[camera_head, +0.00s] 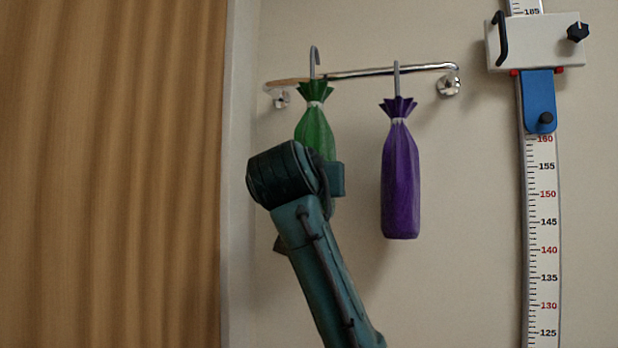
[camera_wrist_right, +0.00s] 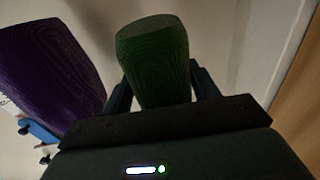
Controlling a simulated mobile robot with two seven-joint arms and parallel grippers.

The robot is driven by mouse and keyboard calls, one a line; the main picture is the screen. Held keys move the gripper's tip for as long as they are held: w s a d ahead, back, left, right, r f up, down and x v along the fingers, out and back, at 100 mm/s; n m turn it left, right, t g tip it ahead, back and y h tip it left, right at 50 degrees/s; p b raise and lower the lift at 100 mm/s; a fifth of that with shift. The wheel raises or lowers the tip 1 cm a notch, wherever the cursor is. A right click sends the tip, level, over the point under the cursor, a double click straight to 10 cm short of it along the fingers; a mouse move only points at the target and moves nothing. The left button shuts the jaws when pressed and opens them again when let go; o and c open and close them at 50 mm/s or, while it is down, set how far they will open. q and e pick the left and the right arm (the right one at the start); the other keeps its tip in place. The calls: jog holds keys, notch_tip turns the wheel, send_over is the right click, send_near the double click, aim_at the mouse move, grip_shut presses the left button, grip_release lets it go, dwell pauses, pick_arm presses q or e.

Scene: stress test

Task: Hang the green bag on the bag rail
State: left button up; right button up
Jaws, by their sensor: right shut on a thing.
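The green bag (camera_head: 314,127) is upright at the left part of the chrome bag rail (camera_head: 370,71), with a grey hook on top. The hook's bend stands clearly above the rail, and its shank crosses the rail in the picture. I cannot tell whether the hook is over the rail or in front of it. My right gripper (camera_wrist_right: 160,82) is shut on the bag's body, and the green bag (camera_wrist_right: 154,55) fills the space between its fingers. In the head view my right arm hides the bag's lower part. My left gripper is not in view.
A purple bag (camera_head: 400,180) hangs from the rail by its hook, just right of the green one; the purple bag (camera_wrist_right: 50,70) is also close in the wrist view. A height scale (camera_head: 541,230) stands right. A wood-toned curtain or panel (camera_head: 110,170) is left.

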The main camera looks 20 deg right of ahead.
jog(key=shift+d+p+x, duration=0.2)
jog(key=shift+p+x, duration=0.45)
jog(key=shift+x, duration=1.1)
jog(key=shift+s+f+b, duration=0.15)
jog(key=shift+f+b, duration=0.6)
jog(key=shift+f, duration=0.25)
jog(key=shift+f+b, duration=0.3)
jog(key=shift+b, duration=0.1)
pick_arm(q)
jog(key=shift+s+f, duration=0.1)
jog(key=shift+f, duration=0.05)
pick_arm(e)
jog(key=o, duration=1.1)
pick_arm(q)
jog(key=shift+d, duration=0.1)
pick_arm(e)
jog(key=shift+o, duration=0.3)
